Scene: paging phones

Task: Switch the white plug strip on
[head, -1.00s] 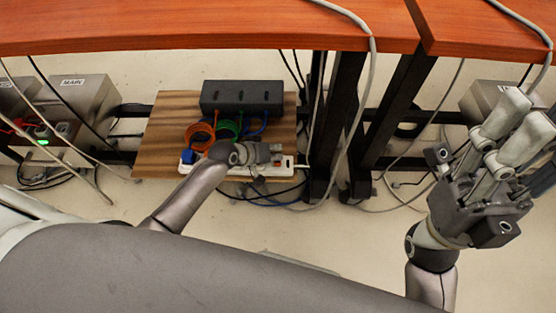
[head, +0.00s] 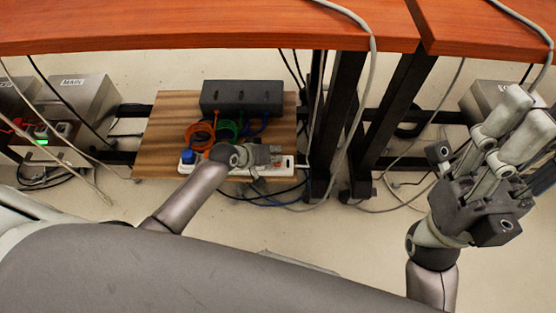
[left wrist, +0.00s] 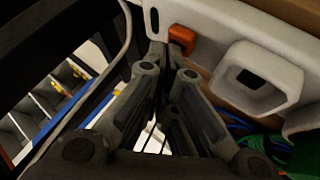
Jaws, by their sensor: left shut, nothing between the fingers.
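The white plug strip (head: 287,164) lies along the front of a wooden board under the desk. It also fills the top right of the left wrist view (left wrist: 215,22), where its orange-red rocker switch (left wrist: 182,39) shows next to a white socket (left wrist: 262,78). My left gripper (head: 268,154) is over the right part of the strip, hiding some of it. In the left wrist view its fingertips (left wrist: 162,62) are shut and empty, just left of and below the switch. I cannot tell whether they touch it. My right gripper (head: 518,118) is open and empty, far to the right.
The wooden board (head: 165,130) also carries a dark box (head: 241,97) and orange, green and blue cable coils. A blue plug (head: 188,156) sits at the strip's left end. Dark table legs (head: 335,125) and hanging cables stand close to the right. The orange desk top (head: 180,25) overhangs the back.

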